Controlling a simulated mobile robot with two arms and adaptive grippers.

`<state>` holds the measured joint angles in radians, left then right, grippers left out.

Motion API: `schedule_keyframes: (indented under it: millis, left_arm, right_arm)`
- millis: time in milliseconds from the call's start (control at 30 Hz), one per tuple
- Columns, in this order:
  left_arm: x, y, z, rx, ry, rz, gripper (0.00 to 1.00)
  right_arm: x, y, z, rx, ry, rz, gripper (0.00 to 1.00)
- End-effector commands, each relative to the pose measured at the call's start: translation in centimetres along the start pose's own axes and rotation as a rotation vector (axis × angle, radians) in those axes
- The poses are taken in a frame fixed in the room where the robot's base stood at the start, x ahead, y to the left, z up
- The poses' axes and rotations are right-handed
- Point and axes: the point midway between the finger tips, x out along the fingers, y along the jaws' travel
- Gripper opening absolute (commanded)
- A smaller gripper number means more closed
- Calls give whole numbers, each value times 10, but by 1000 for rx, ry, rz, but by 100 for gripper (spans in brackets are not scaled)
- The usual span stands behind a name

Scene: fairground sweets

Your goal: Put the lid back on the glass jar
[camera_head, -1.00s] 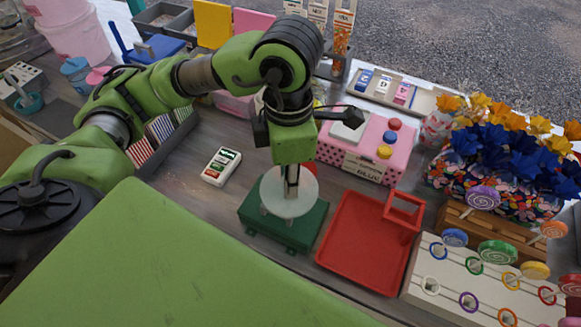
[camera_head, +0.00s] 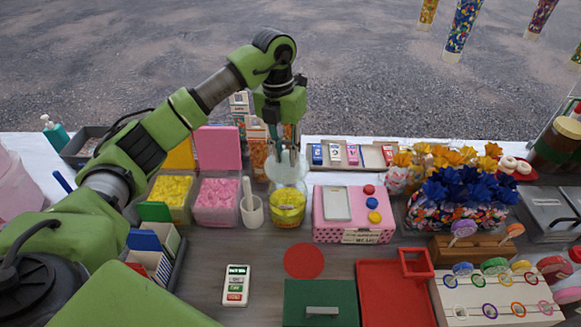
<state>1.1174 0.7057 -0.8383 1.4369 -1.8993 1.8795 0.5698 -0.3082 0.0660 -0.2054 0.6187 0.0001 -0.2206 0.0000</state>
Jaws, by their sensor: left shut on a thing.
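The glass jar (camera_head: 287,208) stands on the table, holding yellow sweets, between a white mortar-like cup and a pink box. My left gripper (camera_head: 286,150) points down directly over the jar and is shut on the pale, see-through lid (camera_head: 287,170). The lid is at the jar's mouth; I cannot tell whether it touches the rim. The gripper partly hides the lid's middle. My right gripper is not in view.
Tubs of yellow (camera_head: 171,195) and pink sweets (camera_head: 216,205) and a white cup with pestle (camera_head: 251,210) stand left of the jar. A pink box (camera_head: 354,232) is to the right. A red disc (camera_head: 304,261), green box (camera_head: 320,295) and red tray (camera_head: 395,298) lie in front.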

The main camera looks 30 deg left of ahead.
Motion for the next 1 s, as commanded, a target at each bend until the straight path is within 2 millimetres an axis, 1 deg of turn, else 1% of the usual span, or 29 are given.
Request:
schedule_keyframes:
  millis: [67,233,367,500,800,1000]
  left_arm:
    - [-3,4,4,-24,1,-1,0]
    - [1,8,6,-39,2,0,0]
    - [8,9,6,-38,2,0,0]
    - [19,10,6,-37,2,-1,0]
    - [48,12,6,-36,1,0,0]
    - [60,14,7,-36,2,0,0]
  right_arm:
    - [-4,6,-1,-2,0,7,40]
    - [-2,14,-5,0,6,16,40]
    - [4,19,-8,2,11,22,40]
    - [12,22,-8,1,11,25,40]
    - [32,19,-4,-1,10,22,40]
    - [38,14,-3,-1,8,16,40]
